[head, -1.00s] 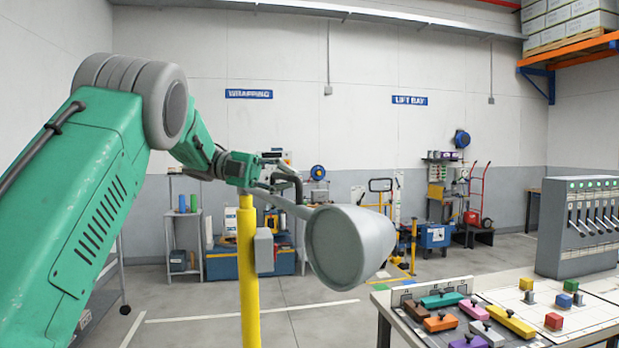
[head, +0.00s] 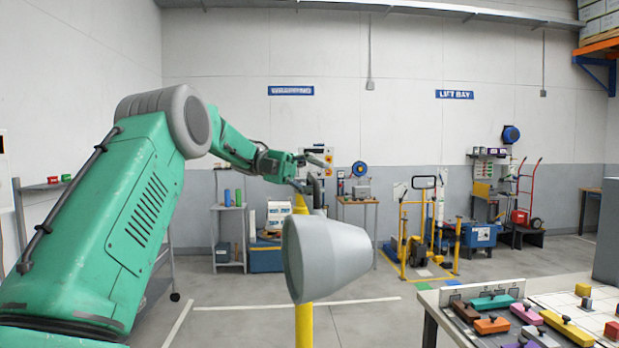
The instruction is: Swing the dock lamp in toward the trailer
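The dock lamp (head: 340,262) is a grey cone-shaped head in the middle of the head view. Its wide mouth faces left, and it overlaps the yellow post (head: 304,325). The lamp's arm is mostly hidden behind the head and my gripper. My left gripper (head: 324,176) is just above the lamp head, near the top of the post. Its dark fingers are spread, one pointing right and one curving down near the lamp. I cannot tell whether it touches the lamp. My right gripper is out of view. No trailer can be made out.
A worktable (head: 432,300) with coloured handled blocks stands at the lower right. A yellow-framed cart (head: 418,235) stands farther back.

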